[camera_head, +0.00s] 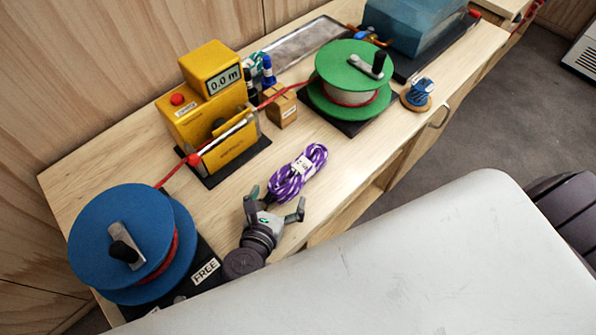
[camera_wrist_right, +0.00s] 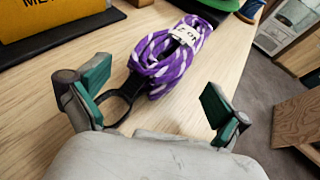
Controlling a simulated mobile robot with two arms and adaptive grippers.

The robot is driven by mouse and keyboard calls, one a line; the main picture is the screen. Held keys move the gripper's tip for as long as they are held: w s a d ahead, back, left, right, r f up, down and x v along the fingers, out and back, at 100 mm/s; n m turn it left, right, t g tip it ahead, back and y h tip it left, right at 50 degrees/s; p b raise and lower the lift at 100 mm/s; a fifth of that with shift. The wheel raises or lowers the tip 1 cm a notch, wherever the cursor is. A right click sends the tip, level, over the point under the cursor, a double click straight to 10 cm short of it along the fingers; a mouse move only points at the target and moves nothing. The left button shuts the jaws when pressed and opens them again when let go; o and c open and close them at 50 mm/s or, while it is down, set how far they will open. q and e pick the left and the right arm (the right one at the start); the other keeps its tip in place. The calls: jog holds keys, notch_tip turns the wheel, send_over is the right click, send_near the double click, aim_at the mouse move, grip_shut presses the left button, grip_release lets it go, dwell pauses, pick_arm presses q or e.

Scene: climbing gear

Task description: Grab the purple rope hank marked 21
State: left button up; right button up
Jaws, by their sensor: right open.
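The purple and white rope hank (camera_head: 299,174) lies on the wooden bench top, with a white paper band around its middle. In the right wrist view the hank (camera_wrist_right: 160,66) lies ahead of the fingers, its band only partly readable, starting "NO 2". A black loop (camera_wrist_right: 122,103) sticks out of its near end, close to the left finger in that view. My right gripper (camera_head: 277,199) is open and empty, just short of the hank's near end, with its fingers spread to either side. My left gripper is not in view.
A blue reel (camera_head: 110,225) and a "FREE" label stand at the left. A yellow length counter (camera_head: 190,125) is behind the hank, with a small wooden block (camera_head: 281,110) beside it. A green reel (camera_head: 345,62) stands farther right. Bare bench surrounds the hank.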

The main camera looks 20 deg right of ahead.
aim_at(291, 179)
jog(key=x, duration=0.3)
jog(key=shift+c, duration=0.8)
jog(key=c, duration=1)
jog(key=shift+c, duration=0.6)
jog(key=shift+r, duration=0.1)
